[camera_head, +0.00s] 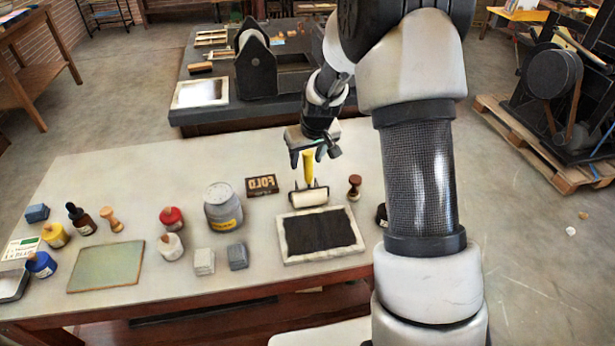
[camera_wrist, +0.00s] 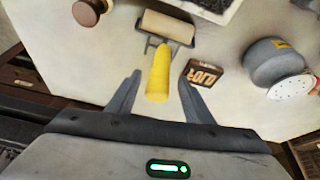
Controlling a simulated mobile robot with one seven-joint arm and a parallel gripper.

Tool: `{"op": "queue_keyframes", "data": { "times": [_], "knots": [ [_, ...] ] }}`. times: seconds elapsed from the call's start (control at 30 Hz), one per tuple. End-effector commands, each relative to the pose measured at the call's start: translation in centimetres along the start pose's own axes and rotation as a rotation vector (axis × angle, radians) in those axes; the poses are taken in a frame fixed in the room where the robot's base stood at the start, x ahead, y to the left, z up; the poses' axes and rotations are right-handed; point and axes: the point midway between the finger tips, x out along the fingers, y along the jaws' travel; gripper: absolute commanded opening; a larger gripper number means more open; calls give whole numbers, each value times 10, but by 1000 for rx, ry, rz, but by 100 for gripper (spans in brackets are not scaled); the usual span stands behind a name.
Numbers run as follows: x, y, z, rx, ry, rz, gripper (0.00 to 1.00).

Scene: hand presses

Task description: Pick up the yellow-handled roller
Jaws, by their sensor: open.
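The roller has a yellow handle (camera_head: 308,167) that points up and a pale cylinder (camera_head: 309,197) in a dark frame. It is on the table just behind the framed dark slab. My gripper (camera_head: 308,158) is above the roller with its fingers pointing down. In the wrist view, the yellow handle (camera_wrist: 158,75) shows between the two open fingers of my gripper (camera_wrist: 159,88), with a gap on each side. The pale cylinder (camera_wrist: 168,27) lies beyond the handle. I cannot tell how far down the handle the fingertips reach.
Near the roller are a FOLD block (camera_head: 262,185), a dark-knobbed stamp (camera_head: 355,186) and the framed dark slab (camera_head: 287,249). A grey can (camera_head: 223,208) stands further left. Bottles and a green plate (camera_head: 106,267) are at the table's left. My arm covers the table's right end.

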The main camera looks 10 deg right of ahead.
Motion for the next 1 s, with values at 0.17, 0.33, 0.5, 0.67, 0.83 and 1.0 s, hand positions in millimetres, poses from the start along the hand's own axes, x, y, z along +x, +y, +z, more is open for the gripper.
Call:
{"op": "queue_keyframes", "data": {
  "times": [0.17, 0.33, 0.5, 0.67, 0.83, 1.0],
  "knots": [
    [29, 3, 8, 1, -6, -2, 47],
    [43, 3, 6, 1, -3, -1, 47],
    [44, 3, 6, 1, -2, 0, 47],
    [44, 3, 6, 0, -2, -1, 30],
    [44, 3, 6, 0, -2, -1, 6],
    [43, 3, 5, 0, 0, 0, 6]
  ]
}}
